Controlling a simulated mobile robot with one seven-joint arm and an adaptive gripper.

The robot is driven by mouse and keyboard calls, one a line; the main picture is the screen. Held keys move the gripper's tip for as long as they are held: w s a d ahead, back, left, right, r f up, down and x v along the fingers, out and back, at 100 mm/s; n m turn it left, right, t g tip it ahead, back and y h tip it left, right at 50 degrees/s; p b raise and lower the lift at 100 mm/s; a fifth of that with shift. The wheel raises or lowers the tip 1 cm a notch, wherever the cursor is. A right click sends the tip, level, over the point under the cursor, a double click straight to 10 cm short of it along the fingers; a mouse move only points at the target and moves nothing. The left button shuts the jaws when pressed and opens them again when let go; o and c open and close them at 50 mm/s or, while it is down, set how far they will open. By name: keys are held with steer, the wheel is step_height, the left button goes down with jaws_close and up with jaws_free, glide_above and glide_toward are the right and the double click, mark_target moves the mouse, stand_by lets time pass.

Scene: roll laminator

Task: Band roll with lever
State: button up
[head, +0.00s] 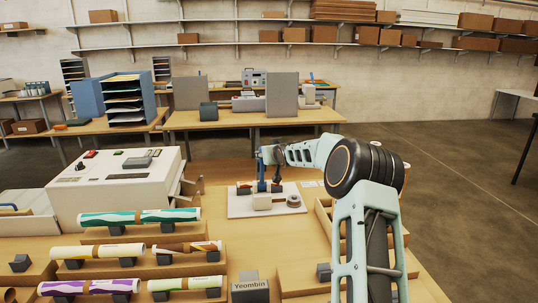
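Several patterned rolls lie on stepped wooden stands at the front left: a teal and white roll (140,217), a yellow and white roll (97,251), a brown one (187,247), a purple and white one (88,287) and a yellow-green one (184,283). A white board (238,209) at the centre carries a small device with a blue upright (262,172), probably the lever, a pale block (262,201) and a round brownish piece (294,201). My gripper (279,180) points down over this board, close to the blue upright; contact and finger opening are too small to tell.
A large white machine (117,178) with buttons stands left of the board. A dark block labelled "Yeombin" (250,291) stands at the front. Low wooden trays (300,262) lie to the right, partly behind my arm. Another worktable (225,122) stands behind.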

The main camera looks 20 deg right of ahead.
mark_target(262, 167)
steer(key=shift+v, duration=1.3)
steer(key=shift+c, duration=0.7)
steer(key=shift+f, duration=0.25)
steer(key=shift+c, duration=1.4)
step_height(262, 167, down, 6)
steer(key=n+t+b, duration=0.1)
steer(key=n+b, duration=0.2)
steer(key=b, duration=0.1)
steer(key=n+t+b, duration=0.2)
steer(key=n+b, duration=0.2)
steer(key=shift+s+a+r, duration=0.1)
steer(key=shift+a+r, duration=0.05)
steer(key=shift+r, duration=0.1)
jaws_close()
steer(key=s+a+f+n+t+y+b, duration=0.2)
steer(key=s+f+n+t+y+b, duration=0.3)
steer(key=n+b, duration=0.7)
steer(key=w+r+p, duration=0.2)
steer(key=w, duration=0.4)
steer(key=w+d+r+n+h+p, duration=0.1)
steer(key=w+r+p, duration=0.1)
steer(key=w, duration=0.4)
steer(key=shift+d+n+g+h+p, duration=0.25)
steer(key=shift+n+g+h+p, duration=0.05)
steer(key=shift+g+p, duration=0.15)
